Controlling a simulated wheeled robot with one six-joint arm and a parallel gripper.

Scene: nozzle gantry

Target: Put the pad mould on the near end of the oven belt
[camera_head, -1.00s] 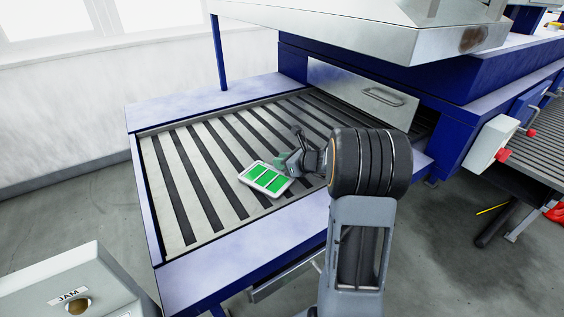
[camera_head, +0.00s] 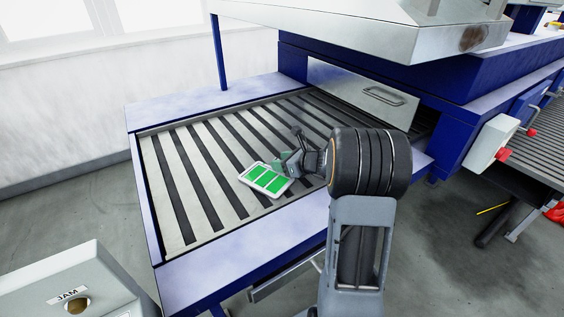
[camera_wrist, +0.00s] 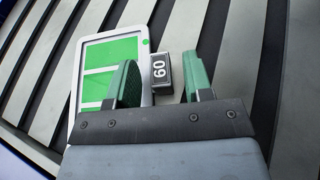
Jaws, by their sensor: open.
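The pad mould (camera_head: 266,179) is a white tray with green rectangles. It lies flat on the slatted oven belt (camera_head: 184,196), towards the belt's front edge, turned at an angle to the slats. It also shows in the wrist view (camera_wrist: 109,52), partly hidden by a finger. A dark tab marked 60 (camera_wrist: 162,70) sticks out from its side. My gripper (camera_head: 286,162) is at the mould's right side. In the wrist view my gripper (camera_wrist: 160,84) is open, with the tab between its green fingers and a gap visible beside the right finger.
The blue oven body and metal hood (camera_head: 375,38) stand over the far right of the belt, with a handled metal panel (camera_head: 345,87) at the opening. A blue post (camera_head: 218,52) rises at the back. A grey JAM box (camera_head: 70,285) stands at front left. The left belt is clear.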

